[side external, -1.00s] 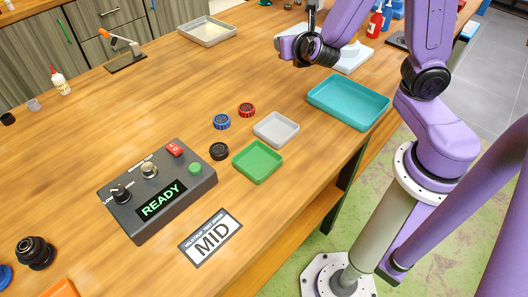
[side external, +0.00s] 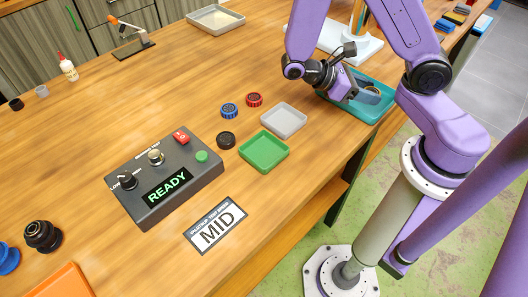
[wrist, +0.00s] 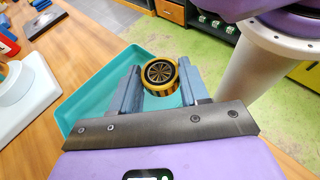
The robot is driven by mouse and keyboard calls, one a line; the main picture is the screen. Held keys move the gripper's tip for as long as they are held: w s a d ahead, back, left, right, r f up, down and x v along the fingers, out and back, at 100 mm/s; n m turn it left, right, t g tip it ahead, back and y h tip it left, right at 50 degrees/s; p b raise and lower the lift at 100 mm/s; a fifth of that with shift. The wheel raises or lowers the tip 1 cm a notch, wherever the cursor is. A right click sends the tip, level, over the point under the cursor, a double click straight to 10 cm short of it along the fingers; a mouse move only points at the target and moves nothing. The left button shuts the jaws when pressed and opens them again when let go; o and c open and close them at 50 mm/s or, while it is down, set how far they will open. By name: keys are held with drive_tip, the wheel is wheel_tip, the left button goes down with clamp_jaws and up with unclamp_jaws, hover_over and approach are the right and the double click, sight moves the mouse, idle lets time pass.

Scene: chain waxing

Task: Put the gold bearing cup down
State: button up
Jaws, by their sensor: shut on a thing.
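The gold bearing cup (wrist: 160,74) shows in the wrist view as a round gold and black piece with a dark, spoked face. My gripper (side external: 370,94) is shut on it, with the cup between the two blue-grey fingers near their tips. The teal tray (wrist: 88,97) lies below the cup in the wrist view, and the cup appears over its inside. In the side view the fingers reach over the teal tray (side external: 349,111), and only a bit of gold shows between them. I cannot tell whether the cup touches the tray floor.
A grey tray (side external: 284,120) and a green tray (side external: 264,151) lie left of the teal tray. Blue (side external: 230,111), red (side external: 254,100) and black (side external: 226,139) round parts stand nearby. A control box (side external: 165,183) reads READY. A white-based stand (side external: 337,41) is behind my arm.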

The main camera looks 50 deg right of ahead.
drive_tip(key=s+a+m+g+y, duration=0.1)
drive_tip(key=a+m+y, duration=0.1)
drive_tip(key=s+a+m+g+y, duration=0.1)
drive_tip(key=a+m+g+y, duration=0.1)
drive_tip(key=m+y, duration=0.1)
drive_tip(key=s+a+m+g+y, duration=0.1)
drive_tip(key=s+a+m+y, duration=0.1)
drive_tip(key=a, duration=0.1)
drive_tip(key=a+m+y, duration=0.4)
drive_tip(key=a+y, duration=0.1)
drive_tip(key=a+r+m+y, duration=0.1)
drive_tip(key=a+m+y, duration=0.1)
drive_tip(key=a, duration=0.1)
drive_tip(key=shift+w+m+y, duration=0.3)
drive_tip(key=shift+m+y, duration=0.1)
drive_tip(key=w+a+r+m+t+y, duration=0.2)
drive_tip(key=w+a+m+t+y, duration=0.3)
drive_tip(key=a+m+y, duration=0.15)
drive_tip(key=m+t+y, duration=0.2)
drive_tip(key=m+t, duration=0.3)
hover_over(267, 149)
drive_tip(key=shift+s+f, duration=0.1)
drive_tip(key=shift+f, duration=3.15)
drive_tip(key=shift+f, duration=0.6)
drive_tip(key=o, duration=0.9)
drive_tip(key=shift+c, duration=0.2)
